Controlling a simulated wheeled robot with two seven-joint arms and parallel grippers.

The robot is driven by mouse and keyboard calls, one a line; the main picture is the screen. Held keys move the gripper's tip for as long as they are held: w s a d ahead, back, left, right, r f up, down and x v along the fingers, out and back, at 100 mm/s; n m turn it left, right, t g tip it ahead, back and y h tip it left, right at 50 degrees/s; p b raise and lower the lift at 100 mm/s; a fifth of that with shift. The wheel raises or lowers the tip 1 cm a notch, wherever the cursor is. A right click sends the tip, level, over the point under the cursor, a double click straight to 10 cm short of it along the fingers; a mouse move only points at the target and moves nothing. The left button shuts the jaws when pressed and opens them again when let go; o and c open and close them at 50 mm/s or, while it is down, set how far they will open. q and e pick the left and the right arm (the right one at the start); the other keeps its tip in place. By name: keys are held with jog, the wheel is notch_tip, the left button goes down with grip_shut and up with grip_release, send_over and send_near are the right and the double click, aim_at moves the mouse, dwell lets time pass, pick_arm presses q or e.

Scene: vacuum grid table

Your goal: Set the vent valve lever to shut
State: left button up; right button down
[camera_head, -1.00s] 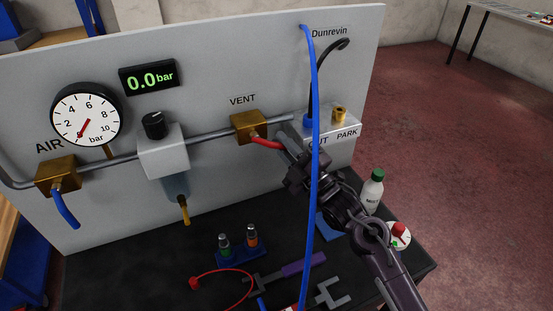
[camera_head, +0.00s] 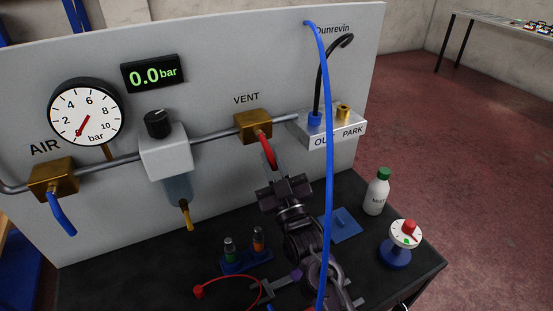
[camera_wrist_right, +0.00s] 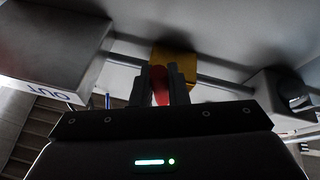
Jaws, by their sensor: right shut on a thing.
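The vent valve is a brass block (camera_head: 253,125) on the grey pipe, under the VENT label; it also shows in the right wrist view (camera_wrist_right: 172,57). Its red lever (camera_head: 266,149) now slants steeply down and slightly right from the block. My right gripper (camera_head: 273,166) is shut on the lever's lower end. In the right wrist view the two dark fingers (camera_wrist_right: 161,85) stand on either side of the red lever (camera_wrist_right: 160,97). The fingers hide part of the lever. My left gripper is not in view.
A blue hose (camera_head: 328,130) hangs in front of the panel, right of the lever, and passes close by my right arm. The OUT/PARK block (camera_head: 330,130) is to the right. A white bottle (camera_head: 376,194) and a red-knobbed timer (camera_head: 405,234) stand on the table's right side.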

jog(key=shift+s+a+f+m+h, duration=0.1)
jog(key=shift+a+m+h, duration=0.15)
jog(key=shift+m, duration=0.4)
jog(key=shift+s+a+f+m+h, duration=0.15)
jog(key=shift+m+h, duration=0.2)
jog(key=shift+m, duration=0.3)
jog(key=c, duration=1.4)
grip_release()
jog(key=shift+r, duration=0.1)
jog(key=b+v, duration=0.2)
jog(key=v, duration=0.5)
jog(key=shift+s, duration=0.35)
